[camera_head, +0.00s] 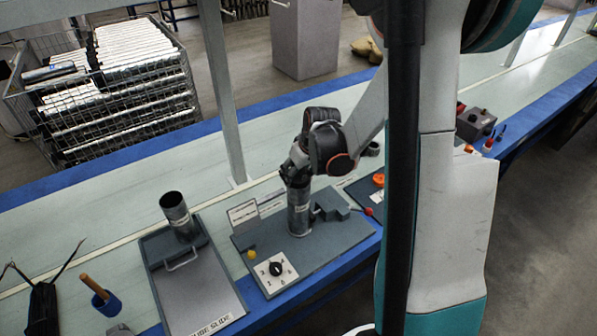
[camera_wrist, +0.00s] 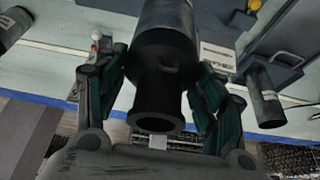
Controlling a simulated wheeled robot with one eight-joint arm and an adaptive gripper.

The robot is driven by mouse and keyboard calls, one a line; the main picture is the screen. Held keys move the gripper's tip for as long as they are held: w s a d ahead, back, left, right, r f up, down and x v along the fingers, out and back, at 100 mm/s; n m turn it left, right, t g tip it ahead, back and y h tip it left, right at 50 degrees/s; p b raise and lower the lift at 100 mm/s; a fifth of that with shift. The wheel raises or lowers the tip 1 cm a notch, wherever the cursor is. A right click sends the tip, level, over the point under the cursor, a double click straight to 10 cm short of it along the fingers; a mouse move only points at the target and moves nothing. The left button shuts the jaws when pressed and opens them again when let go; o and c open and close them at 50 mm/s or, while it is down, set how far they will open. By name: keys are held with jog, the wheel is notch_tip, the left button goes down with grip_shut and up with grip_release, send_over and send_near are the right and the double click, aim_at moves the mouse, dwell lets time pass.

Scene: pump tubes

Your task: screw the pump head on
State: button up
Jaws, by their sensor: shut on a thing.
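My gripper (camera_head: 297,168) is at the top of an upright grey metal tube (camera_head: 299,212) in the head view. In the wrist view the padded fingers of my gripper (camera_wrist: 162,85) are closed on both sides of the dark pump head (camera_wrist: 158,72), which ends in a round, open collar. The grey tube (camera_wrist: 166,14) is in line with the pump head and meets it. I cannot tell how far the thread is engaged. In the head view my gripper and wrist mostly hide the pump head.
The tube stands on a grey fixture plate (camera_head: 332,240) with a dial panel (camera_head: 276,271) and a vise-like block (camera_head: 330,203). Another open tube (camera_head: 178,215) stands on the slide tray (camera_head: 195,285) to the left. A wooden-handled tool (camera_head: 103,299) lies farther left.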

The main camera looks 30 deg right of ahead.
jog(key=shift+c, duration=0.9)
jog(key=shift+m+h+b, duration=0.35)
jog(key=shift+m+h, duration=0.35)
jog(key=shift+m, duration=1)
jog(key=shift+m+h, duration=0.3)
jog(key=shift+m, duration=0.3)
jog(key=shift+m+h+b, duration=0.3)
jog(key=shift+m, duration=0.9)
jog(key=shift+g, duration=0.4)
jog(key=shift+m, duration=0.7)
jog(key=shift+m+g+h+b, duration=0.3)
jog(key=shift+m+g+h, duration=0.15)
jog(key=shift+m, duration=0.55)
